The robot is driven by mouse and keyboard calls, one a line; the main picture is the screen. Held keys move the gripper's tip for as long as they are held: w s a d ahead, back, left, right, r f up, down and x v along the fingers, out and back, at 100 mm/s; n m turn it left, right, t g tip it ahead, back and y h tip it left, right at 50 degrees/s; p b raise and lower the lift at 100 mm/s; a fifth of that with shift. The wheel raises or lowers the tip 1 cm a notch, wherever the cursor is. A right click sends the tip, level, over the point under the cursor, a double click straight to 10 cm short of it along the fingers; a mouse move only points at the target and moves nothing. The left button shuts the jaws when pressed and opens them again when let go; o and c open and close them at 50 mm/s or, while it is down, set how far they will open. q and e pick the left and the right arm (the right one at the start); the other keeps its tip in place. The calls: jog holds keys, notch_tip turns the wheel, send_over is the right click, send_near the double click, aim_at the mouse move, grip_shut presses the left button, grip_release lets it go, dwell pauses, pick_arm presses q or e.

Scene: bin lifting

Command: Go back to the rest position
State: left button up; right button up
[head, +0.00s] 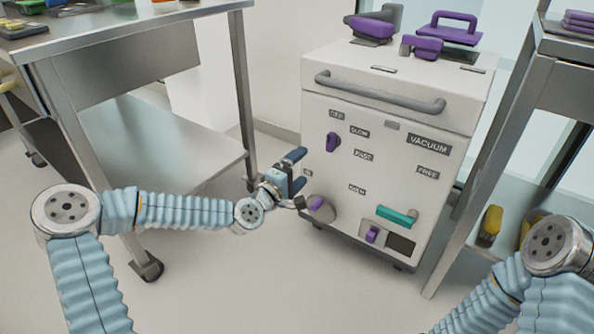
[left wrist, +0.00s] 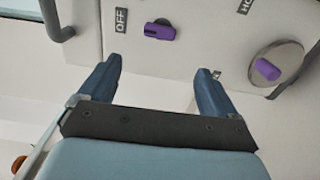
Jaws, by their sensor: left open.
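My left gripper (head: 297,171) is open and empty, in front of the lower left part of a white machine (head: 345,110). In the left wrist view its two blue fingers (left wrist: 158,85) are spread apart, with the machine's white front panel (left wrist: 205,20) beyond them and nothing between them. In the left wrist view, a purple knob (left wrist: 160,31) beside an OFF label lies beyond the gap. My right arm (head: 520,285) shows at the lower right of the head view; its gripper is out of the picture.
A steel table (head: 120,30) stands at the left, with a lower shelf. A steel rack (head: 500,110) stands at the right. The machine has a grey handle (head: 380,92), purple knobs and a teal handle (head: 397,217). The floor (head: 270,280) in front is clear.

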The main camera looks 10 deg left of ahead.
pick_arm(q)
jog(key=s+d+f+m+g+p, duration=0.65)
jog(key=s+d+f+g, duration=0.2)
jog(key=s+f, duration=0.45)
jog(key=s+a+f+m+g+y+p, duration=0.1)
jog(key=s+f+g, duration=0.1)
jog(key=s, duration=0.4)
jog(key=s+a+f+m+g+p, duration=0.2)
jog(key=s+f+g, duration=0.1)
jog(key=s, duration=0.4)
jog(key=s+a+f+m+g+y+p, duration=0.1)
jog(key=s+a+f+m+g+p, duration=0.1)
jog(key=s+f, duration=0.2)
jog(key=shift+s+f+y, duration=0.25)
jog(key=shift+s+y, duration=0.05)
jog(key=shift+s, duration=0.9)
jog(key=shift+m, duration=0.25)
